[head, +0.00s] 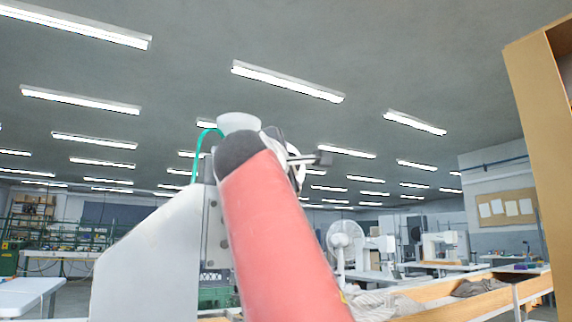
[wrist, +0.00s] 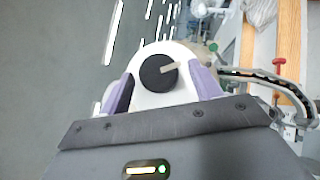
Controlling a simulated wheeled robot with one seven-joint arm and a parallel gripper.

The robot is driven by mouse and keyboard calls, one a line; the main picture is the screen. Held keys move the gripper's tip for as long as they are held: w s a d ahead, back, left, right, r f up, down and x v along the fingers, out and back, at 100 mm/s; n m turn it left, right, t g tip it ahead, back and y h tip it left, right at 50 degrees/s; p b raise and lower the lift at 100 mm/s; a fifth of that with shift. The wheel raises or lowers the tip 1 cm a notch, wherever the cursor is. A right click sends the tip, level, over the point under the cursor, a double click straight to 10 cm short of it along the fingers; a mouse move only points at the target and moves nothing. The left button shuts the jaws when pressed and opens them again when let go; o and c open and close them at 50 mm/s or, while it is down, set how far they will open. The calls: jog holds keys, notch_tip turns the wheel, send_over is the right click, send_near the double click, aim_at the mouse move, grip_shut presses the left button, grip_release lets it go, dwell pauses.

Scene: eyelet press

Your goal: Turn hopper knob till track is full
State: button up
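In the wrist view a round black knob (wrist: 157,74) with a pale pointer bar sits on the face of a white, rounded hopper (wrist: 150,99). My gripper (wrist: 162,88) is open, with its two purple fingers to the left and right of the hopper face and the knob between them. I cannot tell whether either finger touches anything. A dark curved track (wrist: 278,80) with a row of light marks along part of it runs down the right side. How full it is cannot be told. In the head view my red arm hides the gripper and the knob.
The pale press body (head: 150,262) stands just left of my arm in the head view. A red-topped post (wrist: 279,63) stands beside the track. A tall wooden cabinet (head: 540,110) is at the right, and a white fan (head: 345,240) and sewing machines stand behind.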

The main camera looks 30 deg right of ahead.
jog(key=shift+s, duration=0.1)
jog(key=b+v, duration=0.3)
jog(key=v, duration=0.4)
jog(key=shift+s+a, duration=0.25)
jog(key=shift+f, duration=0.15)
jog(key=d+f+n+t+y+b, duration=0.25)
jog(key=n+t+y, duration=0.4)
jog(key=n, duration=0.55)
jog(key=d+f+n+t+y+b, duration=0.2)
jog(key=d+n+t+y+b, duration=0.25)
jog(key=n+y, duration=0.5)
jog(key=w+r+n+h+p, duration=0.1)
jog(key=w+r+n+p, duration=0.1)
jog(key=w+r+p, duration=0.3)
jog(key=shift+w+a+r, duration=0.25)
jog(key=shift+w+a, duration=0.1)
jog(key=shift+w, duration=0.05)
